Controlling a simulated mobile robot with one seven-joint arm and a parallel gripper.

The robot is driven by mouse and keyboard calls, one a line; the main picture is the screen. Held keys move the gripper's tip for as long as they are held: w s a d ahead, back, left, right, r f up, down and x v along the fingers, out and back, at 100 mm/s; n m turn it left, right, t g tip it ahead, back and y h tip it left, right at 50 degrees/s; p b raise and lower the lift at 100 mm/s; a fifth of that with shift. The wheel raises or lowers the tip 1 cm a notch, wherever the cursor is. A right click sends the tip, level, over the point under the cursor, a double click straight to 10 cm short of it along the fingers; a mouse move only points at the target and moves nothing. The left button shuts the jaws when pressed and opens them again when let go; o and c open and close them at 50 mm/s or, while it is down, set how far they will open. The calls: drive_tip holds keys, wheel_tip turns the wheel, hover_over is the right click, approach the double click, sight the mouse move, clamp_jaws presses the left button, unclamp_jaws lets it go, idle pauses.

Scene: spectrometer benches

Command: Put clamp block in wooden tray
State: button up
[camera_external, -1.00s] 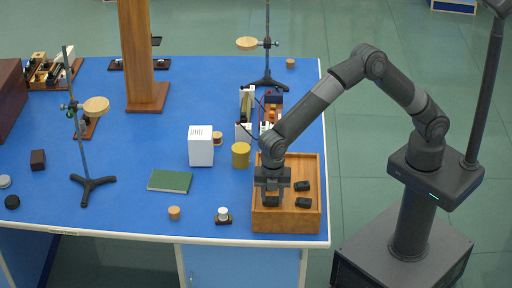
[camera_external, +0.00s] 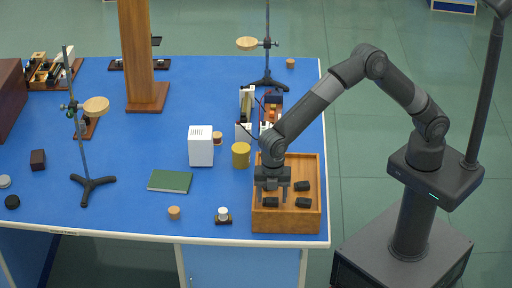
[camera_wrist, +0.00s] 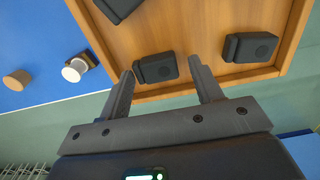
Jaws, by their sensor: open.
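The wooden tray (camera_external: 287,222) stands at the front right corner of the blue bench. Three black clamp blocks show inside it. One clamp block (camera_external: 271,202) lies at the left front, below my gripper; in the wrist view this block (camera_wrist: 155,67) is near the tray's wall, between and just beyond the fingertips. The other two blocks (camera_external: 302,186) (camera_external: 303,203) lie to its right. My gripper (camera_external: 272,198) is open over the tray, fingers pointing down on either side of the block; the wrist view shows both fingers (camera_wrist: 162,74) spread and empty.
A yellow cylinder (camera_external: 241,155) and a white box (camera_external: 201,146) stand behind and left of the tray. An instrument with wires (camera_external: 270,108) is behind it. A small white-topped piece (camera_external: 223,214) and a cork (camera_external: 174,212) are to the left.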

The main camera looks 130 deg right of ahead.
sight(272, 199)
wheel_tip(272, 199, up, 11)
drive_tip(key=s+a+r+m+t, duration=0.1)
drive_tip(key=s+a+r+m, duration=0.1)
drive_tip(key=s+a+r, duration=0.55)
drive_tip(key=s+a+r+m+t+h, duration=0.1)
drive_tip(key=s+a+r+m+t, duration=0.2)
drive_tip(key=s, duration=0.8)
drive_tip(key=s+a+r+m, duration=0.15)
drive_tip(key=s+a, duration=0.35)
drive_tip(key=s, duration=0.5)
drive_tip(key=s+a+f+m, duration=0.1)
drive_tip(key=s, duration=0.4)
drive_tip(key=s+a+f+m+t+y, duration=0.1)
drive_tip(key=s+f, duration=0.1)
drive_tip(key=s, duration=0.4)
drive_tip(key=shift+f+t, duration=0.3)
